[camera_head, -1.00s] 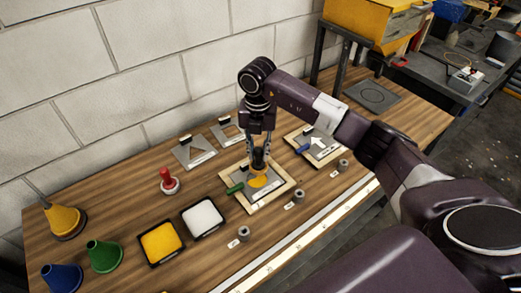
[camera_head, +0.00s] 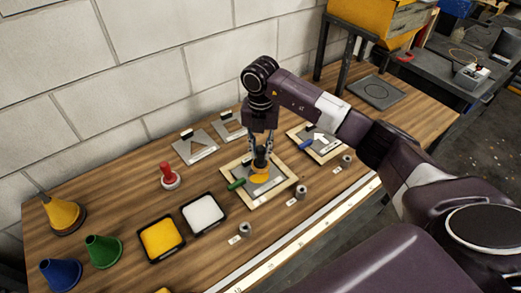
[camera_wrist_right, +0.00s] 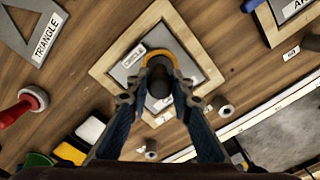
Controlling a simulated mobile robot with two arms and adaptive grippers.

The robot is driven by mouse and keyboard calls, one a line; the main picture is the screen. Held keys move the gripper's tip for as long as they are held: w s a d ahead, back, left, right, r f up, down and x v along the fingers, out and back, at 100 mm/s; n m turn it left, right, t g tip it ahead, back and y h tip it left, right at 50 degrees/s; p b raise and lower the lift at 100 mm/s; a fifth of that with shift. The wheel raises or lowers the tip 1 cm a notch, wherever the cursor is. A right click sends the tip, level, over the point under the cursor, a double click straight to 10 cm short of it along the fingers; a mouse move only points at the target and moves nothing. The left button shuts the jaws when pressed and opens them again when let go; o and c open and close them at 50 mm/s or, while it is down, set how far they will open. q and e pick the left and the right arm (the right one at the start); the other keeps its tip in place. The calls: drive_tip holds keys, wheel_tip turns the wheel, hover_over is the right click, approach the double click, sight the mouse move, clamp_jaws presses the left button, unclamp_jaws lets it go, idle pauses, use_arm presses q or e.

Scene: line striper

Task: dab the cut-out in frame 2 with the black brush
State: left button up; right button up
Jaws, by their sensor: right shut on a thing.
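The black brush (camera_head: 260,158) stands roughly upright in my right gripper (camera_head: 260,147), whose fingers are shut on it. Its lower end is over a round yellow patch (camera_head: 260,178) in the grey plate of the middle wooden frame (camera_head: 281,190). The wrist view shows the brush (camera_wrist_right: 159,82) between the fingers of my right gripper (camera_wrist_right: 158,95), with a yellow rim (camera_wrist_right: 158,55) around its far end. The brush hides the middle of the patch, and I cannot tell whether it touches. A green handle (camera_head: 236,185) lies at the frame's left edge. My left gripper is out of view.
Yellow (camera_head: 160,237) and white (camera_head: 203,212) pads, a red-knobbed stamp (camera_head: 169,175) and coloured cones (camera_head: 103,251) are left. Grey cylinders (camera_head: 245,230) and a long ruler (camera_head: 290,245) lie along the front.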

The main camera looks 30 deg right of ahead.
drive_tip(key=shift+f+b, duration=0.35)
drive_tip(key=shift+f, duration=0.15)
drive_tip(key=shift+r, duration=0.15)
idle(0.5)
drive_tip(key=shift+r+p, duration=1.55)
drive_tip(key=shift+r, duration=0.6)
drive_tip(key=shift+a, duration=0.15)
drive_tip(key=shift+s+a+f+b, duration=0.15)
drive_tip(key=shift+a+f+b, duration=0.4)
drive_tip(key=shift+a+f, duration=0.35)
drive_tip(key=shift+s+a+f+b, duration=0.1)
drive_tip(key=shift+a+f+b, duration=0.45)
drive_tip(key=shift+a+f, duration=0.3)
drive_tip(key=shift+f+b, duration=0.4)
drive_tip(key=shift+f, duration=0.15)
